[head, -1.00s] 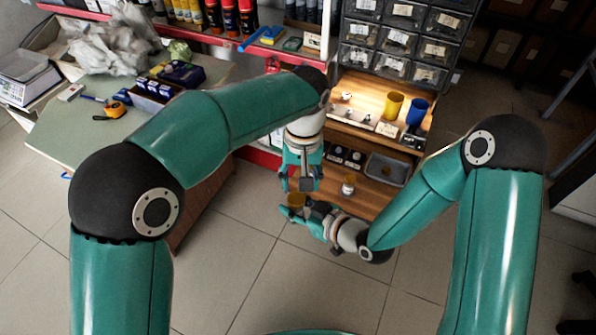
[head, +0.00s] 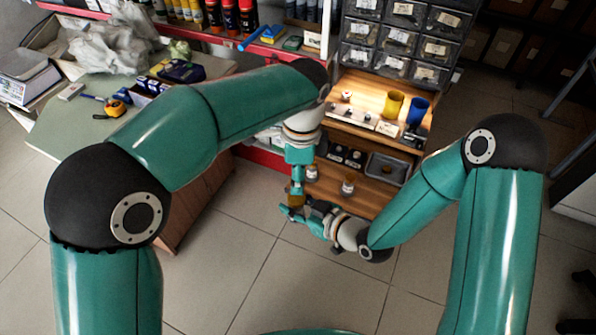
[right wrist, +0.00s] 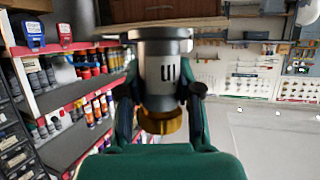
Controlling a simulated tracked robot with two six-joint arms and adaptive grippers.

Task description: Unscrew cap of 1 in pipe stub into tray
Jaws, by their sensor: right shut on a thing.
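My right gripper (head: 296,213) is shut on a brass-coloured piece, which I take for the capped pipe stub (head: 297,201). A grey tray (head: 405,181) sits on the lower wooden shelf, to the right of the grippers.
Two small pale pieces (head: 348,186) (head: 312,173) stand on the lower shelf behind the grippers. A cluttered green-topped counter (head: 75,135) is at left. Floor in front is clear.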

